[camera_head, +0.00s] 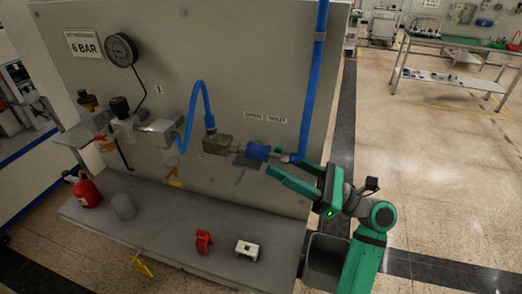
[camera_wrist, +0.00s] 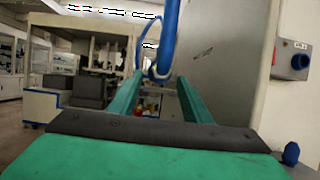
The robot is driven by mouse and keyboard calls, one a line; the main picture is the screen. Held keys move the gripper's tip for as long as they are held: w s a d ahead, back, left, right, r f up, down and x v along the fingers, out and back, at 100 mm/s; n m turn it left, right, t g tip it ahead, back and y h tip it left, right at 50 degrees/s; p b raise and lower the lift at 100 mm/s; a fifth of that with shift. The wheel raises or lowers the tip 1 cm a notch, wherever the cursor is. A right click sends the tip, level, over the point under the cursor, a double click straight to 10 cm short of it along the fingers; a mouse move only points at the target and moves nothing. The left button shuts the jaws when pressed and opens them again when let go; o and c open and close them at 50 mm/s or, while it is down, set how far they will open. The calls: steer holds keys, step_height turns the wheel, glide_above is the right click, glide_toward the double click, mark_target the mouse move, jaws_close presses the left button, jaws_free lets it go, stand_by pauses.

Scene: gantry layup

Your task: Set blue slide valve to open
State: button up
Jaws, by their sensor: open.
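The blue slide valve (camera_head: 258,152) is a blue sleeve on a metal line fixed to the grey panel. A blue hose (camera_head: 312,80) comes down to its right end, and a metal block (camera_head: 216,144) is at its left. My gripper (camera_head: 281,165) is open and empty, just right of and slightly below the blue sleeve, its fingers pointing left toward it. I cannot tell whether they touch it. In the wrist view my green fingers (camera_wrist: 160,100) are spread apart, with blue hose (camera_wrist: 168,40) beyond them. The sleeve is not clear there.
The grey panel (camera_head: 240,60) carries a round gauge (camera_head: 120,50) and small labels above the valve. Open floor lies to the right.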

mark_target(268, 157)
steer(key=shift+x, duration=3)
